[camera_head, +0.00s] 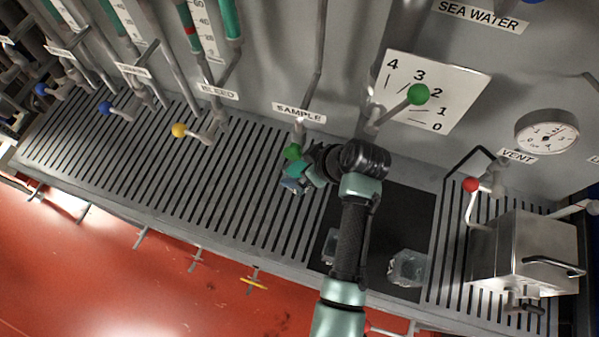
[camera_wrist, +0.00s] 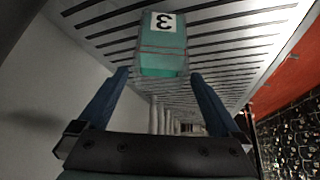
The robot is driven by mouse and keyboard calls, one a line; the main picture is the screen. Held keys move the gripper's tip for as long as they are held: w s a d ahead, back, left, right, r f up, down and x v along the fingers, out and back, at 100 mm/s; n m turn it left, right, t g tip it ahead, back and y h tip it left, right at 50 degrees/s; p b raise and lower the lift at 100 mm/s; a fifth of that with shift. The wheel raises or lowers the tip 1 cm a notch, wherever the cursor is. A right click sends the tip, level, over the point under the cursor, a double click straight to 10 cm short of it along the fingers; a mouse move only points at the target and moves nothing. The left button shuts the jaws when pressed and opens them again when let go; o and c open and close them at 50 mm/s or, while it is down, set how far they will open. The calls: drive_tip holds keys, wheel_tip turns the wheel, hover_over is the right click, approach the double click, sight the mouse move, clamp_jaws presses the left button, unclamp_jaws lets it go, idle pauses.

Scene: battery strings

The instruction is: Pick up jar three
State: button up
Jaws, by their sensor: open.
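Jar three, a teal box-shaped jar with a "3" label, shows in the wrist view (camera_wrist: 162,50) against the slatted grating. My gripper (camera_wrist: 160,77) is open, with one blue finger on each side of the jar's near end. Most of the jar lies beyond the fingertips, and I cannot tell if either finger touches it. In the head view my gripper (camera_head: 291,184) is at the grating below the SAMPLE label, near a green ball handle (camera_head: 292,152). There my wrist and fingers partly hide the jar.
Two clear jars stand on a black mat (camera_head: 405,215); my arm partly covers the left one (camera_head: 331,240), and the right one (camera_head: 408,268) is in the open. A steel box (camera_head: 525,250) stands at right. The grating (camera_head: 150,160) at left is mostly clear.

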drive_tip(key=shift+w+a+f, duration=0.3)
drive_tip(key=shift+f, duration=0.3)
drive_tip(key=shift+c, duration=0.3)
clamp_jaws()
